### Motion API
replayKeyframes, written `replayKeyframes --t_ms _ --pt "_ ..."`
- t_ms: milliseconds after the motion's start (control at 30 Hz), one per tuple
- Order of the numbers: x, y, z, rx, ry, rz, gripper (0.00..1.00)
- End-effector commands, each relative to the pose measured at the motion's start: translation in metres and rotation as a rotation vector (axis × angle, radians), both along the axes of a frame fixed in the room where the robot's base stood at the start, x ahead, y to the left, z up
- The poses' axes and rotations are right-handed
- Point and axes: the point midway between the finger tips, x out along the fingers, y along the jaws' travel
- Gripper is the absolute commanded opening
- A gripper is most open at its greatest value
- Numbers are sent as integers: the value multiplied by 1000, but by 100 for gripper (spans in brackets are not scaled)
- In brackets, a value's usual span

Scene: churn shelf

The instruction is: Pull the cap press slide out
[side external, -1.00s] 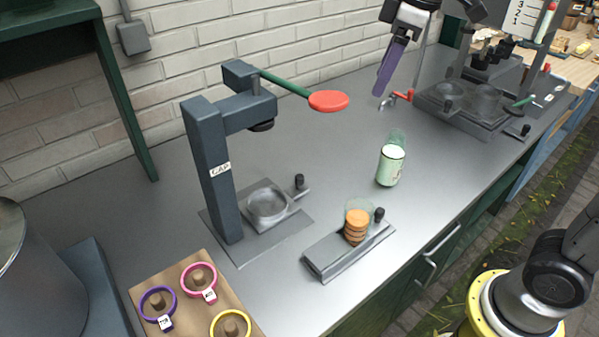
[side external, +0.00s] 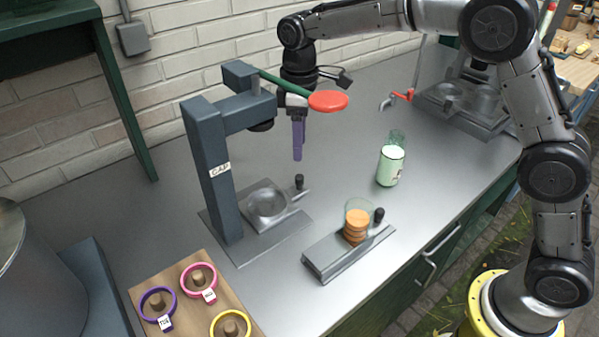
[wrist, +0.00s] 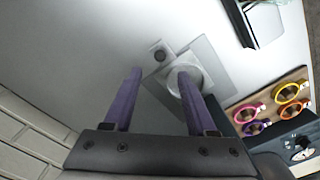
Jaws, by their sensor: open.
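The cap press (side external: 212,165) is a dark blue-grey stand labelled CAP, with a green lever ending in a red pad (side external: 328,101). Its slide (side external: 267,204) is a grey plate with a round cup, lying on the base under the press head. A black knob (side external: 299,181) stands upright on the slide's handle; it also shows in the wrist view (wrist: 160,55). My gripper (side external: 297,150) has purple fingers pointing down. It is above the knob, apart from it, behind the red pad. In the wrist view the fingers (wrist: 157,85) are spread and empty, with the knob showing between them.
A grey tray (side external: 330,262) with a stack of orange discs and a black knob stands at the front. A green-labelled jar (side external: 391,166) stands to the right. A wooden board (side external: 215,275) with coloured rings lies at front left. Bare counter lies between the slide and jar.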

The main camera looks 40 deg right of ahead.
Motion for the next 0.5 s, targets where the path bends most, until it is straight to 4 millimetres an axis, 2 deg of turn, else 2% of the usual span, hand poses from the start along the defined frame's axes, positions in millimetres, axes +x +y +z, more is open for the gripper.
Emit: replayKeyframes --t_ms 200,400,500 --pt "-1 0 -45 -1 5 0 57" --pt "-1 0 -75 -1 2 0 57" --pt "0 0 -84 0 1 0 57"
